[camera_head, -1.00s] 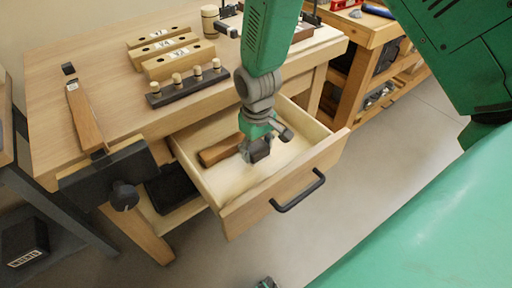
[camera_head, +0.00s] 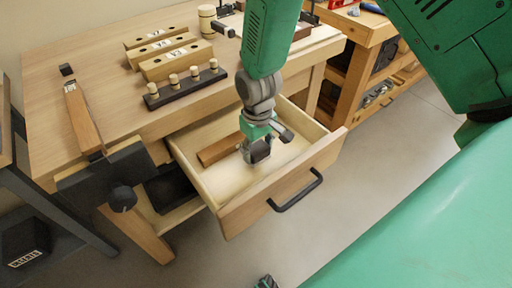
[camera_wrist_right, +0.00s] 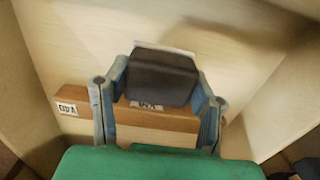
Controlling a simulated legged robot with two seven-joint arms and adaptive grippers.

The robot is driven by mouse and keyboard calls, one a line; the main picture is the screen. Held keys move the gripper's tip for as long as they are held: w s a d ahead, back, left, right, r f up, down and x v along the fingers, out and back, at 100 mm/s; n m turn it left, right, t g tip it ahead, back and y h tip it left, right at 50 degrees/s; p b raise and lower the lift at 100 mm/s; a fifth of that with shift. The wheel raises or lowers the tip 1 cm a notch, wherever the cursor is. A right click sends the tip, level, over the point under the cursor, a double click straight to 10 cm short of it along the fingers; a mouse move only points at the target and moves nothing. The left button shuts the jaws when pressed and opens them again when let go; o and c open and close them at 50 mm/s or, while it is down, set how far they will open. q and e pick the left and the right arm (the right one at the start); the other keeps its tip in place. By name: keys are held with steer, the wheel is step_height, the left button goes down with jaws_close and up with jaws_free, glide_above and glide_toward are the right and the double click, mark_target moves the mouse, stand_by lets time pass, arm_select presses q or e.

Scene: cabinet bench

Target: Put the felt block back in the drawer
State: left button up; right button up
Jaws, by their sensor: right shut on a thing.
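My right gripper (camera_head: 258,152) is inside the open drawer (camera_head: 232,222), reaching down from above. It is shut on a dark grey block, which I take to be the felt block (camera_wrist_right: 160,77); a pale strip shows along its far edge in the right wrist view. The block also shows small and dark in the head view (camera_head: 260,154). I cannot tell whether it touches the drawer floor. At the bottom edge of the head view a small dark and green tip shows, likely my left gripper (camera_head: 266,283); its jaws cannot be made out.
A brown wooden bar (camera_head: 218,149) with small labels lies in the drawer, close to the held block. The drawer has a black handle (camera_head: 295,190). Labelled wooden blocks (camera_head: 178,62) and a dark peg rack (camera_head: 186,86) stand on the bench top. A vise (camera_head: 105,172) is at its left front.

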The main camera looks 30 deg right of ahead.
steer(key=shift+d+f, duration=0.1)
steer(key=shift+d, duration=0.05)
stand_by(0.4)
steer(key=shift+f, duration=1.4)
stand_by(1.2)
steer(key=o, duration=1.6)
steer(key=shift+r+p, duration=0.15)
steer(key=shift+p, duration=0.2)
steer(key=shift+r+p, duration=3.3)
steer(key=shift+r, duration=0.1)
steer(key=shift+r, duration=0.1)
